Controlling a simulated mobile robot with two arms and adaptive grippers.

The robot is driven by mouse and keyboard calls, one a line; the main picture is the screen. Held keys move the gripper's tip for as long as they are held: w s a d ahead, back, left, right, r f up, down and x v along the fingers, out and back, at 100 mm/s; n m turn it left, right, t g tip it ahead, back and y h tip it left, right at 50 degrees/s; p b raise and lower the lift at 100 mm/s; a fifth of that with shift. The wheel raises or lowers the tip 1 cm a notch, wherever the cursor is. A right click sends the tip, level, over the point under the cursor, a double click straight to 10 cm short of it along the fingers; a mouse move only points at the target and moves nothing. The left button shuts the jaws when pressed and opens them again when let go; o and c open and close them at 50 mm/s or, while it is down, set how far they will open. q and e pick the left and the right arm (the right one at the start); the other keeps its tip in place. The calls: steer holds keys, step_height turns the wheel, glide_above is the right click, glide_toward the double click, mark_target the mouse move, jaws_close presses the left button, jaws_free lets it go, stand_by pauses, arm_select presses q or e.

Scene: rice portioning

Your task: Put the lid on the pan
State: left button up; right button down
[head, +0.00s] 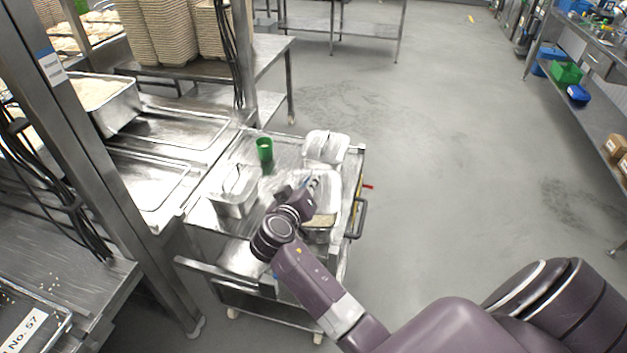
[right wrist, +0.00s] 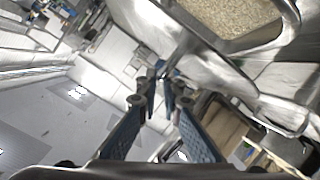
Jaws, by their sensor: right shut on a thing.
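The pan (head: 318,236) is a metal container with pale rice in it, near the right edge of the cart. The rice-filled pan also shows at the top right of the right wrist view (right wrist: 291,14). A shiny, pale metal lid (head: 327,184) shows at the pan's far side; I cannot tell whether it touches the pan. My right gripper (head: 313,183) is at the lid; in the right wrist view its fingertips (right wrist: 161,72) are closed together on a thin metal part, seemingly the lid's handle. My arm hides part of the pan. My left gripper is out of view.
On the metal cart (head: 215,236) stand a green cup (head: 265,150), another metal container (head: 233,197) on the left and a pale container (head: 326,147) at the back. Trays (head: 178,131) lie on the counter at left. The floor to the right is clear.

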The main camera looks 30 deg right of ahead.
steer(key=f+b, duration=0.2)
steer(key=f, duration=0.1)
steer(key=shift+w+d+f, duration=0.1)
steer(key=shift+d, duration=0.1)
steer(key=shift+f+b, duration=0.85)
steer(key=shift+f, duration=0.35)
steer(key=shift+a+f, duration=0.1)
steer(key=shift+f, duration=0.05)
steer(key=c, duration=2)
jaws_free()
steer(key=shift+a, duration=0.1)
steer(key=v, duration=1.2)
